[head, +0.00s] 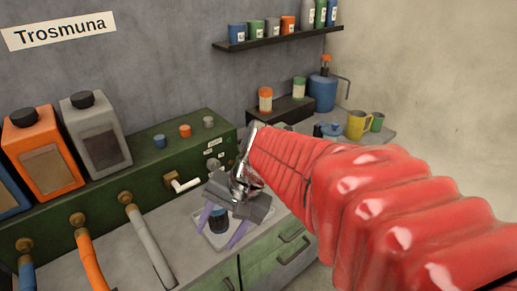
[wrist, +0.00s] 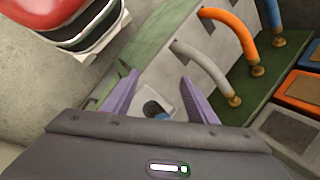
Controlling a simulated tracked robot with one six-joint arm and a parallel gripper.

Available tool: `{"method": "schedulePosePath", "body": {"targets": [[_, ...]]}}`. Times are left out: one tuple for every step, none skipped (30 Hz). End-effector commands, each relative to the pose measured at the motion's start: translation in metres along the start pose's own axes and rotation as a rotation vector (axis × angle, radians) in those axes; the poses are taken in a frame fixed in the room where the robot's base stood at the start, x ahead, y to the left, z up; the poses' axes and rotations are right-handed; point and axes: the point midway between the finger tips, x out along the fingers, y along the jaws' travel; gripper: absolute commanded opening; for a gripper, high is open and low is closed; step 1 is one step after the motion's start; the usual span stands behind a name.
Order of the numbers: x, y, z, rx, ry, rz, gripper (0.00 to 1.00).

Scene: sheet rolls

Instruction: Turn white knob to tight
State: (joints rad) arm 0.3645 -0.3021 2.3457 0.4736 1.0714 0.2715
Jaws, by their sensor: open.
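A pale round knob (head: 213,165) shows on the front of the green panel (head: 165,150), just below two small white labels (head: 213,148) too small to read. It is partly hidden by my arm's end, and how far it is turned cannot be told. A white lever-like spout (head: 185,185) sticks out of the panel to its left. My gripper (head: 214,240) is open and empty, with purple fingers pointing down over the counter, apart from the knob. Its fingers also show in the wrist view (wrist: 159,77), where I cannot make out the knob.
A dark blue cup (head: 218,219) stands on a white tray (head: 205,237) beneath my fingers. Orange (head: 92,262) and grey (head: 150,245) hoses run from the panel at left. Yellow (head: 358,125) and green mugs stand at the back right.

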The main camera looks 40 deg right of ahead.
Motion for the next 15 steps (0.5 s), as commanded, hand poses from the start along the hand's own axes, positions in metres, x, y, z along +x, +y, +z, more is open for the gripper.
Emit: {"method": "schedulePosePath", "body": {"targets": [[-0.004, -0.001, 0.008, -0.079, 0.032, 0.018, 0.53], [-0.005, 0.000, 0.012, -0.125, 0.049, 0.030, 0.53], [-0.008, 0.001, 0.016, -0.184, 0.072, 0.046, 0.53], [-0.010, 0.002, 0.019, -0.229, 0.092, 0.057, 0.53], [-0.012, 0.002, 0.022, -0.274, 0.109, 0.068, 0.53], [-0.015, 0.003, 0.026, -0.333, 0.134, 0.082, 0.53], [-0.017, 0.004, 0.029, -0.378, 0.152, 0.093, 0.53], [-0.019, 0.004, 0.031, -0.423, 0.172, 0.103, 0.53], [-0.022, 0.005, 0.035, -0.482, 0.197, 0.117, 0.53], [-0.025, 0.005, 0.037, -0.526, 0.215, 0.126, 0.53], [-0.027, 0.005, 0.039, -0.570, 0.235, 0.135, 0.53], [-0.031, 0.006, 0.042, -0.628, 0.262, 0.147, 0.53], [-0.033, 0.006, 0.044, -0.671, 0.280, 0.157, 0.53], [-0.036, 0.006, 0.045, -0.711, 0.299, 0.165, 0.53], [-0.039, 0.006, 0.048, -0.761, 0.323, 0.174, 0.53]]}}
